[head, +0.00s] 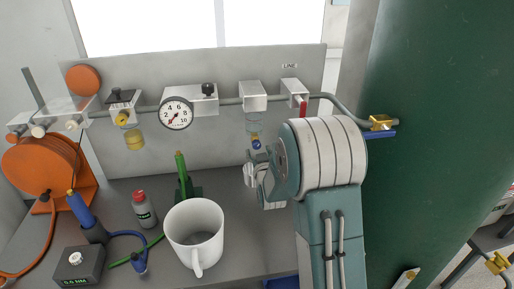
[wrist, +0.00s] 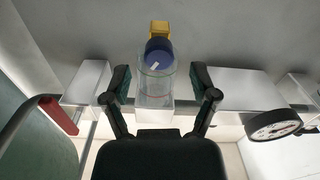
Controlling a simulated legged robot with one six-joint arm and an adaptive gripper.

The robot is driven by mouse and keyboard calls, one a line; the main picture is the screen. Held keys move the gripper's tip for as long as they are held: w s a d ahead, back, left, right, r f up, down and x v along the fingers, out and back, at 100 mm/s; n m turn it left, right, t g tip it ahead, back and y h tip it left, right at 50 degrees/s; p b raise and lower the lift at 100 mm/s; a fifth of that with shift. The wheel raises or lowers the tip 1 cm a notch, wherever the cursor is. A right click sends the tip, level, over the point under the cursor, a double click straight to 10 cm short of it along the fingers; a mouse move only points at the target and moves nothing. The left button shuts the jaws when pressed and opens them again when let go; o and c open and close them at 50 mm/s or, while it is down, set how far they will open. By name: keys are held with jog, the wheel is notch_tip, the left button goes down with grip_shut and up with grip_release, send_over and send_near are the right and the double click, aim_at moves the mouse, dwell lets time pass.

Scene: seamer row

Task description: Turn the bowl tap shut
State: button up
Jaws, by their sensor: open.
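The bowl tap (head: 256,143) is a small blue knob under a clear bowl (head: 254,124), which hangs from a pale block on the pipe. In the wrist view, turned upside down, the blue tap (wrist: 159,52) has a white mark and a yellow piece (wrist: 160,28) beyond it. The clear bowl (wrist: 156,86) shows behind the tap. My gripper (wrist: 159,73) is open, with one dark finger on each side of the bowl and just short of the tap in the picture. No contact shows. In the head view my gripper (head: 253,161) is just below the tap, partly hidden by my arm.
A green tank (head: 440,130) fills the right.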

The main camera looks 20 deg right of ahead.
aim_at(257, 145)
jog(key=shift+w, duration=1)
jog(key=shift+w+d, duration=0.1)
jog(key=shift+w, duration=0.1)
jog(key=shift+d, duration=0.2)
grip_shut()
jog(key=shift+a+n, duration=0.1)
jog(key=shift+n, duration=3)
